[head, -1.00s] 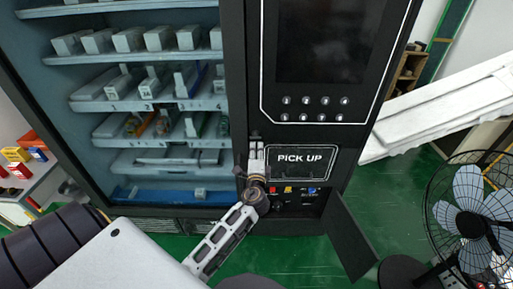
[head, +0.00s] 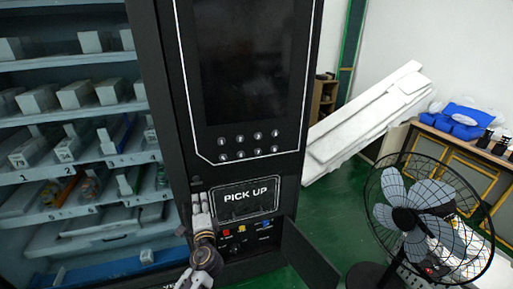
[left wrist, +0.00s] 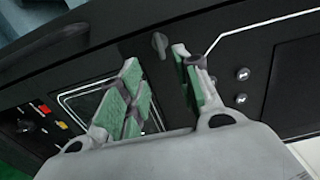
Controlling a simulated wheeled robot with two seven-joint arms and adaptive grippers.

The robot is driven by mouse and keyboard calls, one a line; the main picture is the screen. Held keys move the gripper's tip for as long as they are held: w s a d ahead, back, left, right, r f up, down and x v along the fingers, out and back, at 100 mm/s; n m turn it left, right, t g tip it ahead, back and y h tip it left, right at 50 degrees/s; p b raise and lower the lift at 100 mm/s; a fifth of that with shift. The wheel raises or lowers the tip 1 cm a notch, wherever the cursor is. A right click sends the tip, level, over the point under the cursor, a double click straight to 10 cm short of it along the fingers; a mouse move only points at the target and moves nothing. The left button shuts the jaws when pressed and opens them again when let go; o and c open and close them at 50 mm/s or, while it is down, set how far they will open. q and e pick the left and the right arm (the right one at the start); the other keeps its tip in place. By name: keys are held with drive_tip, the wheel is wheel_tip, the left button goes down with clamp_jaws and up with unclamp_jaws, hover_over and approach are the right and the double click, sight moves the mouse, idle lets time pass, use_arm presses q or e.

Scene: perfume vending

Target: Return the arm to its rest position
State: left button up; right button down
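My left gripper (head: 199,200) is in front of the black vending machine (head: 240,172), just left of the PICK UP panel (head: 246,198). In the left wrist view, its two green-padded fingers (left wrist: 160,66) stand apart with nothing between them. A small dark knob (left wrist: 160,44) on the machine's front shows beyond the fingertips, and the pick-up window (left wrist: 88,102) is partly hidden by one finger. I cannot tell whether the gripper touches the machine. My right gripper is not in view.
Shelves (head: 110,109) of boxes fill the machine's left side. A dark flap (head: 311,258) stands out low at its right. A caged fan (head: 405,219) stands at the right, by a table (head: 455,137) with blue items. Green floor (head: 345,215) shows between.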

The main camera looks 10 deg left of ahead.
use_arm(q)
drive_tip(key=w+d+f+n+g+h, duration=0.1)
drive_tip(key=d+f+h, duration=0.2)
drive_tip(key=f, duration=0.5)
drive_tip(key=d+f+n+h, duration=0.1)
drive_tip(key=d+f+h, duration=0.15)
drive_tip(key=f, duration=0.55)
drive_tip(key=s+d+f+n+g+h, duration=0.25)
drive_tip(key=s+f, duration=0.25)
drive_tip(key=f, duration=0.7)
drive_tip(key=s+d+f+n+g+h, duration=0.1)
drive_tip(key=s+f+g, duration=0.25)
drive_tip(key=f, duration=0.85)
drive_tip(key=s+f+n+g, duration=0.3)
drive_tip(key=s+f, duration=1.5)
drive_tip(key=s, duration=0.2)
drive_tip(key=s+f+g, duration=0.2)
drive_tip(key=s+f, duration=0.1)
drive_tip(key=s, duration=0.7)
drive_tip(key=s+a+f+g, duration=0.1)
drive_tip(key=s+f, duration=0.3)
drive_tip(key=s, duration=0.7)
drive_tip(key=shift+s+a+n+g, duration=0.2)
drive_tip(key=shift+n+g, duration=0.25)
drive_tip(key=shift+g, duration=0.25)
